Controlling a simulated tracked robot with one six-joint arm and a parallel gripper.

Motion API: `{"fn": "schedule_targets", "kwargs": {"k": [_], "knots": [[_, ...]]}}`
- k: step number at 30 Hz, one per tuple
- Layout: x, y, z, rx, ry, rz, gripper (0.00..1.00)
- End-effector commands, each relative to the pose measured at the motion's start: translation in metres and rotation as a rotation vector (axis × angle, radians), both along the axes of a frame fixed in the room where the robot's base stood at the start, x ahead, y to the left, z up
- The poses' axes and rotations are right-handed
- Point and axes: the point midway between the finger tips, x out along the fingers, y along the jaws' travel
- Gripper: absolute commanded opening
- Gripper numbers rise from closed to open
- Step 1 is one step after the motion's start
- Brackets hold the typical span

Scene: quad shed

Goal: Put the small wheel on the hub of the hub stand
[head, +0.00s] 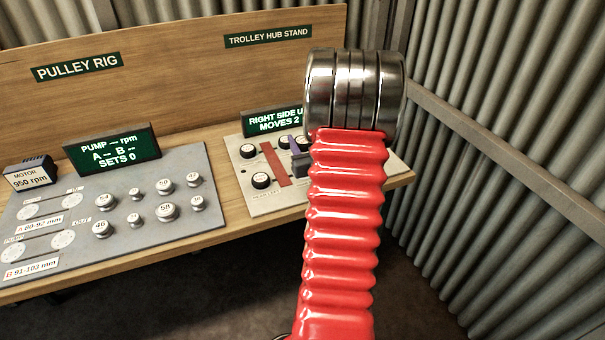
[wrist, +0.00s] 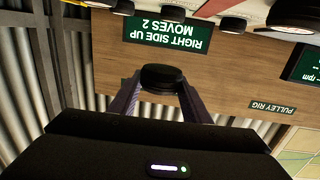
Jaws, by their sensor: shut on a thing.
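A dark wheel (wrist: 160,77) sits between the two purple-grey fingers of my gripper (wrist: 160,90) in the wrist view. My gripper is shut on it, and it appears clear of the board. In the head view part of my gripper (head: 294,147) shows over the hub stand's pale board (head: 287,202), mostly hidden by my red arm. The held wheel cannot be made out there. I cannot pick out the hub; my arm covers the board's right part.
A green display (head: 272,120) behind the board reads "RIGHT SIDE U…, MOVES 2". A red bar (head: 275,164) lies on the board. The pulley rig plate (head: 150,240) with several pulleys is on the left. A corrugated wall (head: 500,130) closes the right side.

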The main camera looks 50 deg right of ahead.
Motion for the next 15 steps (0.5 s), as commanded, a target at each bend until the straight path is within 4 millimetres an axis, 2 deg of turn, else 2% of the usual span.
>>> {"fn": "schedule_targets", "kwargs": {"k": [8, 15], "knots": [[0.001, 0.0, -0.008, 0.001, 0.0, 0.001, 0.21], [0.001, 0.001, -0.038, 0.003, 0.001, 0.002, 0.21]]}}
